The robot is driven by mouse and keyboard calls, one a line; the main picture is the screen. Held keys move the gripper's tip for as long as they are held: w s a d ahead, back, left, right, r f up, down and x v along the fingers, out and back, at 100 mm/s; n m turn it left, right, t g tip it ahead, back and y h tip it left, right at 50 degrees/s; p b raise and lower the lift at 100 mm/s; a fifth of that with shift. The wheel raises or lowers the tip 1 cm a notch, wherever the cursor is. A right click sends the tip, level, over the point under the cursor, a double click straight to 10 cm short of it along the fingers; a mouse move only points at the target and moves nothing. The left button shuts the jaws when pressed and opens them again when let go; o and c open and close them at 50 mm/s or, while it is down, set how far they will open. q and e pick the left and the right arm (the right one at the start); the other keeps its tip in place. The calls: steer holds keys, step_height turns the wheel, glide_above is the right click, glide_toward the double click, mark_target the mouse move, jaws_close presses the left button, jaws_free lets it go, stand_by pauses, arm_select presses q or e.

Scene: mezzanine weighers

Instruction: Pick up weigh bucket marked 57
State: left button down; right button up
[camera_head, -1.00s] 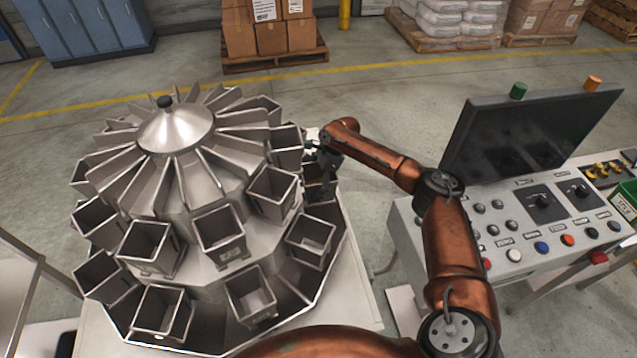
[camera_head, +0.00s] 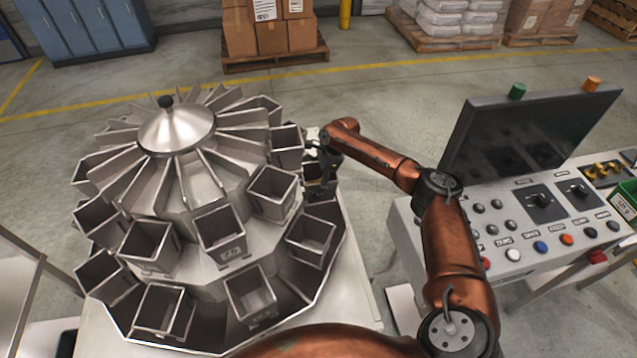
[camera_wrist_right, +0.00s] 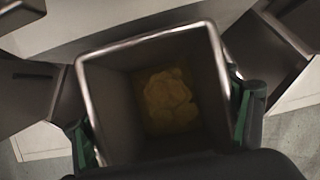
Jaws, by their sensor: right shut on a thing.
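My right gripper (camera_head: 325,165) is at the right side of the multihead weigher, and its arm reaches in from the lower right. In the right wrist view the gripper (camera_wrist_right: 165,125) is shut on a square steel weigh bucket (camera_wrist_right: 146,51), one dark-green-padded finger on each side. Yellowish pieces lie in the bottom of this bucket. In the head view the bucket (camera_head: 314,186) is partly hidden behind the gripper. No mark 57 can be read in either view. My left gripper is not in view.
The weigher (camera_head: 176,130) carries several other open buckets around it, close to the held one. A control panel (camera_head: 535,225) with a dark screen (camera_head: 525,140) stands to the right. A stack of cartons (camera_head: 268,35) is on a pallet at the back.

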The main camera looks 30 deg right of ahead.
steer(key=shift+f, duration=0.1)
steer(key=c, duration=0.9)
